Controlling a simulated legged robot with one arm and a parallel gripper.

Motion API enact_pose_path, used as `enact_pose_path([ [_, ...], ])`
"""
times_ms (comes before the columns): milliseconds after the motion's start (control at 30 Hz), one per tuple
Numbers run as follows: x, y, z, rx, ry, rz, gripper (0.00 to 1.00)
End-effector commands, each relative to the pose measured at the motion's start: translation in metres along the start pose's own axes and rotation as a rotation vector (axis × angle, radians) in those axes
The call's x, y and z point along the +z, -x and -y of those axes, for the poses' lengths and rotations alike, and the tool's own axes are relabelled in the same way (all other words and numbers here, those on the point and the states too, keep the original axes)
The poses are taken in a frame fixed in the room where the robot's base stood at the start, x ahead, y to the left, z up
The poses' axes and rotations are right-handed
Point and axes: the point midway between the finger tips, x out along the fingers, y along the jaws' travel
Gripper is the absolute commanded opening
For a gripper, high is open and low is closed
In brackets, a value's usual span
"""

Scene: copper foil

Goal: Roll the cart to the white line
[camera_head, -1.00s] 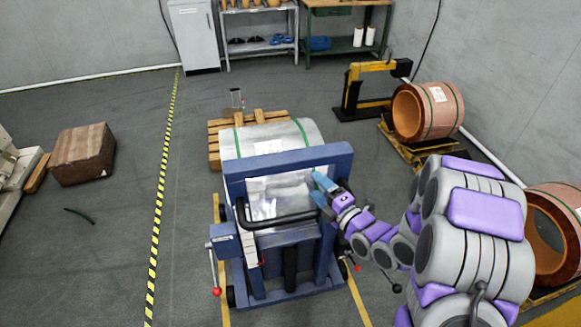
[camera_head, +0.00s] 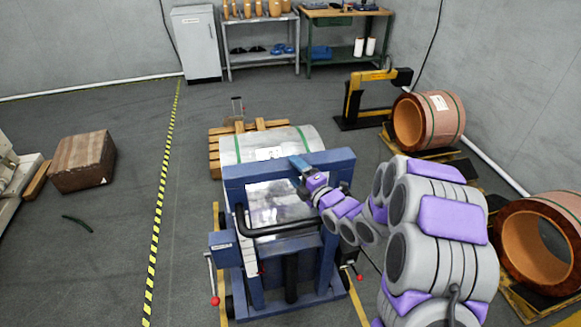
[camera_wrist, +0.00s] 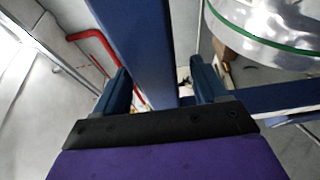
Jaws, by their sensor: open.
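The blue cart (camera_head: 290,235) stands in the middle of the head view, with a black push handle on its near side. A silver coil with green straps (camera_head: 235,148) is just behind its frame. My gripper (camera_head: 300,165) is at the cart's top crossbar, right of its middle. In the wrist view my open gripper (camera_wrist: 162,88) has one finger on each side of a blue bar (camera_wrist: 140,45). I cannot tell whether the fingers touch it. I cannot make out a white line on the floor near the cart.
A wooden pallet (camera_head: 214,160) lies behind the cart. Copper coils (camera_head: 430,118) stand on the right, beside a yellow and black stand (camera_head: 352,100). A yellow-black striped line (camera_head: 158,205) runs left of the cart. Floor left of it is mostly clear around a brown crate (camera_head: 83,162).

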Motion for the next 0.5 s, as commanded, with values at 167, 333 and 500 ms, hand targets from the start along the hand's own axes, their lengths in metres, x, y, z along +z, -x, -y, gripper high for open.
enact_pose_path([
  [167, -0.001, -0.022, -0.001, 0.004, 0.001, -0.002, 0.72],
  [333, 0.0, -0.031, 0.0, 0.001, 0.0, 0.0, 0.72],
  [500, 0.0, -0.032, 0.0, 0.0, 0.0, 0.001, 0.72],
])
